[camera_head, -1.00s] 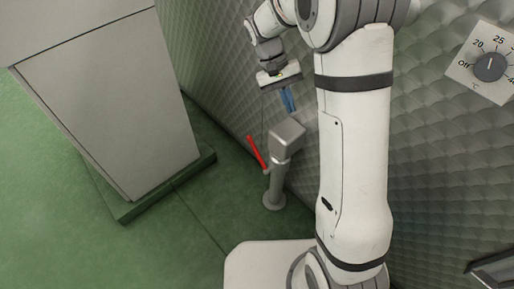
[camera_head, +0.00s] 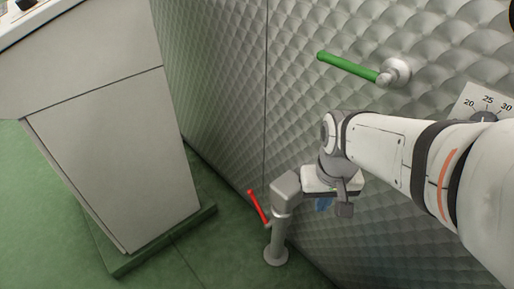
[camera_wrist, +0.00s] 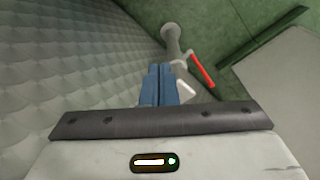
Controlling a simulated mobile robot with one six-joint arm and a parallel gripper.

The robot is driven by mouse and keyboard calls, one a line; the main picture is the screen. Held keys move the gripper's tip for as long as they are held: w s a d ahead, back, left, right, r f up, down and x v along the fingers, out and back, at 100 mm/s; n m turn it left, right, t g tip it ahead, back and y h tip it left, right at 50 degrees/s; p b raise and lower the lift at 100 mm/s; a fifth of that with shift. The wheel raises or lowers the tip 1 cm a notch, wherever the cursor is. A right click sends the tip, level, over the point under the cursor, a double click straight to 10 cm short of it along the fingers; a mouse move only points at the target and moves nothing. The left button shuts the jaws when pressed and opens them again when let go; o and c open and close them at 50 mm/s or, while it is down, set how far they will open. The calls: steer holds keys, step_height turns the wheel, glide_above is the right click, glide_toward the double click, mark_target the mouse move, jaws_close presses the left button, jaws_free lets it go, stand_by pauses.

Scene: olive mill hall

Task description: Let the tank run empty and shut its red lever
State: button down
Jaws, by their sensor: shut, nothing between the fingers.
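The red lever (camera_head: 258,207) sticks out from the grey outlet post (camera_head: 279,232), tilted up and to the left in the head view. It also shows in the wrist view (camera_wrist: 201,70), right of the fingers. The post stands on the green floor against the tank's quilted metal wall (camera_head: 225,75). My gripper (camera_head: 323,204) is just right of the post's boxy head, on the side away from the lever. Its blue fingers (camera_wrist: 158,85) are together and empty, and partly cover the post in the wrist view. No flowing liquid is visible.
A green lever (camera_head: 347,68) on a round metal mount sticks out of the tank wall higher up. A temperature dial (camera_head: 484,116) is partly hidden by my arm. A grey cabinet (camera_head: 110,150) stands at left on a green plinth. Green floor lies between it and the post.

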steer(key=w+d+f+n+t+h+p, duration=0.1)
steer(key=w+d+f+n+h+p, duration=0.15)
steer(key=w+n, duration=0.35)
steer(key=n+y, duration=0.6)
steer(key=n, duration=0.9)
glide_above(259, 209)
steer(key=s, duration=0.1)
step_height(259, 209, down, 24)
steer(key=shift+w+a+f+t, duration=0.1)
steer(key=shift+w+f+t, duration=0.2)
steer(key=shift+f, duration=0.05)
